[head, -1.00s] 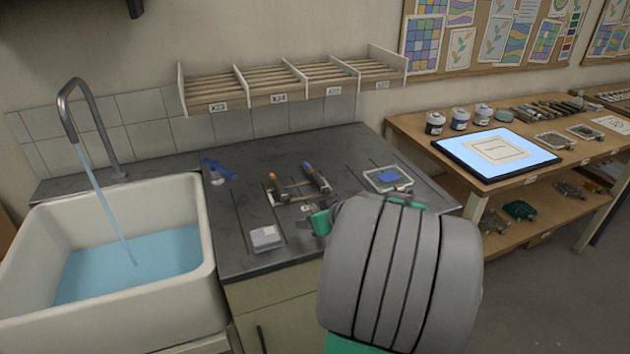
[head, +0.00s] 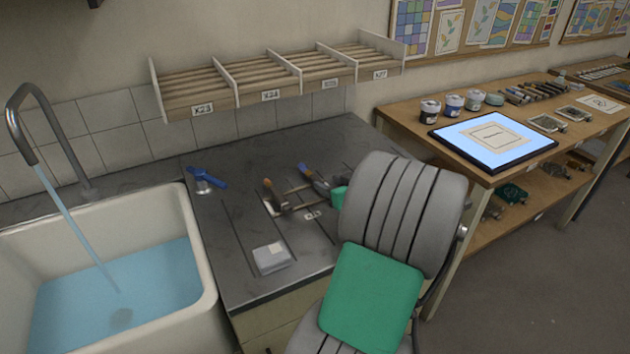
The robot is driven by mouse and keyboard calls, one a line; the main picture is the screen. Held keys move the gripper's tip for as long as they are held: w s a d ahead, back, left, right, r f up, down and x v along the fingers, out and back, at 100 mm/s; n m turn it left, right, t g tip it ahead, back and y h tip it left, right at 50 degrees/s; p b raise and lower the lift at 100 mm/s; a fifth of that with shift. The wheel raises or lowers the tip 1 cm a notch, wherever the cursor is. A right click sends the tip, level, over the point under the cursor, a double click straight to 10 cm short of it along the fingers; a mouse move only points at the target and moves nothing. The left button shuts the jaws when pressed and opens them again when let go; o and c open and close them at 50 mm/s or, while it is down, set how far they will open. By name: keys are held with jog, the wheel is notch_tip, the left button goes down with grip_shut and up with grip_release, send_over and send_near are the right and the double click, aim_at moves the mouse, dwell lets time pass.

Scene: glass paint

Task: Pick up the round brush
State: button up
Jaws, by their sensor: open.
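Two upward-tilted brushes rest on a small holder on the dark grey drainboard in the head view. One brush (head: 269,188) has a brown-orange tip, and the other brush (head: 308,173) shows blue and orange near its top. I cannot tell from their shapes which is the round one.
A sink (head: 150,290) with running water is at left. A blue-handled tool (head: 207,178) and a pale box (head: 271,258) lie on the drainboard. A labelled rack (head: 270,85) hangs above. A wooden table (head: 420,135) with jars and a lit panel (head: 493,143) stands at right.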

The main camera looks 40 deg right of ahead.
aim_at(320, 181)
jog(key=x, duration=0.3)
jog(key=p+x, duration=0.1)
jog(key=shift+w+a+f, duration=0.15)
jog(key=shift+w+a, duration=0.1)
jog(key=shift+w, duration=0.05)
jog(key=shift+w+d+f, duration=0.15)
jog(key=shift+w, duration=0.1)
jog(key=shift+c, duration=0.5)
grip_shut()
